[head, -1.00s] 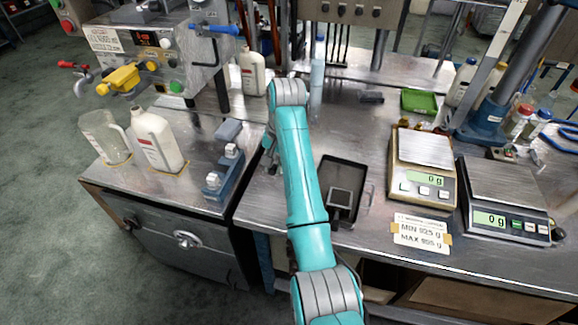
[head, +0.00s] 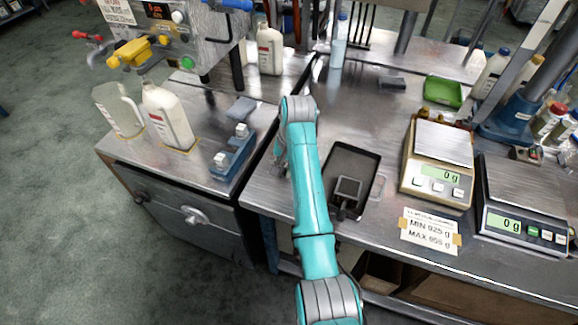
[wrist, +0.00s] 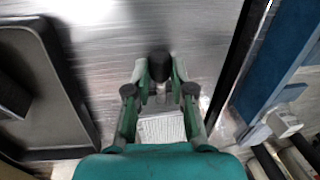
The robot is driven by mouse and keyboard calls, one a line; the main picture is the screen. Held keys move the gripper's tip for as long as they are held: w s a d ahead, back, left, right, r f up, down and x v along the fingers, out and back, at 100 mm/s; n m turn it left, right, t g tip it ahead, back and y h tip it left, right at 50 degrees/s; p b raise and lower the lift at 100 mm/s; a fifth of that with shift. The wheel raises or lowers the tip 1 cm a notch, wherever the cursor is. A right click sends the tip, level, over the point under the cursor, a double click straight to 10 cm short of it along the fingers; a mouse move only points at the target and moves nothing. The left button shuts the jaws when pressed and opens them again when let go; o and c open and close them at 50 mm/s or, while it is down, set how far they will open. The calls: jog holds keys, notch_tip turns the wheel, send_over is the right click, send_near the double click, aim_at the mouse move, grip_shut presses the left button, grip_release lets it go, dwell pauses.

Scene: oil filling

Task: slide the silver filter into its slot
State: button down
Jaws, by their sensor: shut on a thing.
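My gripper (wrist: 160,92) is shut on a pale grey, ridged block, which I take to be the silver filter (wrist: 162,129); it shows between the fingers in the wrist view. The fingers are over bare metal bench, between the black tray and the gap separating the benches. In the head view the gripper (head: 280,158) is partly hidden by my arm and the filter cannot be made out. A blue holder (head: 232,158) with white-topped pieces stands on the left bench, apart from the gripper. It also shows in the wrist view (wrist: 268,98). I cannot make out a slot in it.
The black tray (head: 362,160) holds a dark square-framed piece with a handle (head: 347,188). A grey block (head: 242,107), a white bottle (head: 168,117) and a clear jug (head: 119,110) stand on the left bench. Two scales (head: 438,160) (head: 525,200) are at right.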

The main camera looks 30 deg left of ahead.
jog(key=shift+f, duration=0.5)
jog(key=shift+f, duration=0.1)
jog(key=c, duration=1)
grip_release()
jog(key=shift+f, duration=0.1)
